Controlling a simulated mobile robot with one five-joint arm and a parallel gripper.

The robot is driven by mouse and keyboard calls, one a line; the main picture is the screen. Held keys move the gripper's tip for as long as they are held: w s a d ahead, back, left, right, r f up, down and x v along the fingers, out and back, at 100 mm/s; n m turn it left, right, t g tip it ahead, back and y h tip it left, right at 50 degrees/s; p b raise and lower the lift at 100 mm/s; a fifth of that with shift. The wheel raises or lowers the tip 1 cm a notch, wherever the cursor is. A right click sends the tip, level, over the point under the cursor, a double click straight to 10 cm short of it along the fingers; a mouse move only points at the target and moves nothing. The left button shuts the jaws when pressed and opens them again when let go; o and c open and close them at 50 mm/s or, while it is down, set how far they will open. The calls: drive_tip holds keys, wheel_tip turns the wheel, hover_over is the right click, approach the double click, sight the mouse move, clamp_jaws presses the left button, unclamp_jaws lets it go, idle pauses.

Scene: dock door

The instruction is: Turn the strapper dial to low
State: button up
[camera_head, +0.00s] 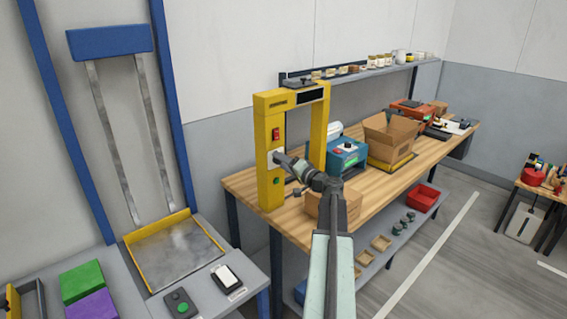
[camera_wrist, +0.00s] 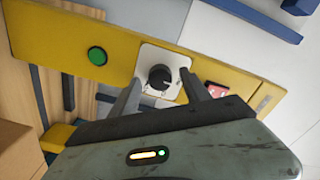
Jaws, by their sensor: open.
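The strapper (camera_head: 270,150) is a yellow arch on the wooden bench. Its dial (camera_wrist: 160,77) is a black knob on a white plate (camera_wrist: 148,62), set in the yellow upright between a green button (camera_wrist: 97,56) and a red switch (camera_wrist: 216,89). My gripper (camera_wrist: 160,85) is open, with one dark finger on each side of the dial; I cannot tell whether they touch it. In the head view my gripper (camera_head: 279,159) reaches the front upright and hides most of the dial. The dial's marks are too small to read.
A cardboard box (camera_head: 318,208) stands on the bench beside my arm. A teal machine (camera_head: 340,158) and an open carton (camera_head: 388,135) stand further back on the wooden bench (camera_head: 240,183). A grey table (camera_head: 205,289) with a control box is at the left.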

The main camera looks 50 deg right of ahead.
drive_tip(key=s, duration=0.7)
drive_tip(key=shift+s+a, duration=0.25)
drive_tip(key=shift+s, duration=0.15)
drive_tip(key=shift+w+a, duration=0.1)
